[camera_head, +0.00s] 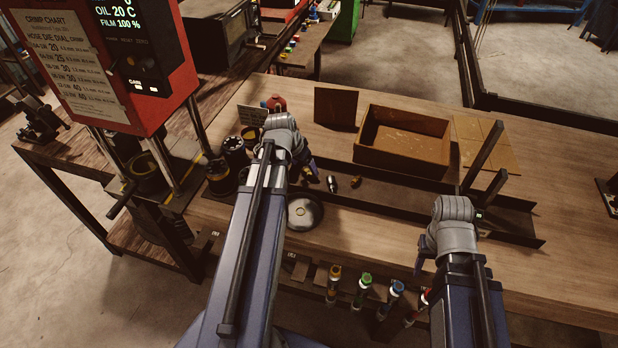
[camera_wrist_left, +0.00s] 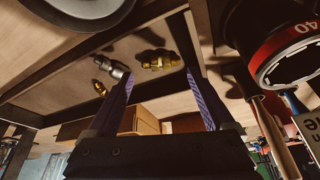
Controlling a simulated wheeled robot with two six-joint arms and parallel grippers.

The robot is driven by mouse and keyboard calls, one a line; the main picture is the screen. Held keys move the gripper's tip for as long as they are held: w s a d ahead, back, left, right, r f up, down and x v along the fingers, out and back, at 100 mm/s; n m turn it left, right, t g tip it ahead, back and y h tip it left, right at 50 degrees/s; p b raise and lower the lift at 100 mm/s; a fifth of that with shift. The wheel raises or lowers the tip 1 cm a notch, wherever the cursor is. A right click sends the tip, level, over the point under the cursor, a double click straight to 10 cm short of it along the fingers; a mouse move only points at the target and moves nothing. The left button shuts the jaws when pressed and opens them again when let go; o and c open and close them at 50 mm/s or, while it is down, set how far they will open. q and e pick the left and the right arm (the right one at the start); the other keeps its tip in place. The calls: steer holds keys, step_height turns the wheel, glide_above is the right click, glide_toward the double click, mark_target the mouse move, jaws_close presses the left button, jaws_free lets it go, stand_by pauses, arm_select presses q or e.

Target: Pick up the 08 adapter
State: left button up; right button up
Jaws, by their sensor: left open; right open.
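Several small metal fittings lie in a dark tray (camera_head: 400,196) on the bench. In the left wrist view a brass fitting (camera_wrist_left: 160,61) shows between the fingertips and slightly beyond them. A silver fitting (camera_wrist_left: 119,71) and a smaller brass one (camera_wrist_left: 100,87) lie to its left. I cannot read which is the 08 adapter. In the head view a silver fitting (camera_head: 332,183) and a dark fitting (camera_head: 355,182) lie right of my left gripper (camera_head: 307,172). My left gripper (camera_wrist_left: 160,76) is open and empty. My right gripper (camera_head: 423,257) is open near the bench's front edge.
A round metal dish (camera_head: 304,212) sits in front of my left gripper. Black dies (camera_head: 235,152) stand left of it; one with a red "40" ring (camera_wrist_left: 290,55) is close in the wrist view. A brown box (camera_head: 400,155) stands behind the tray. The red crimper (camera_head: 165,60) is left.

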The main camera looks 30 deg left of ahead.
mark_target(309, 172)
arm_select(q)
steer(key=shift+w+b+x, duration=0.2)
steer(key=shift+b+x, duration=2.15)
steer(key=shift+x, duration=0.3)
steer(key=shift+r, duration=0.2)
steer(key=c, duration=1.1)
steer(key=shift+r, duration=0.1)
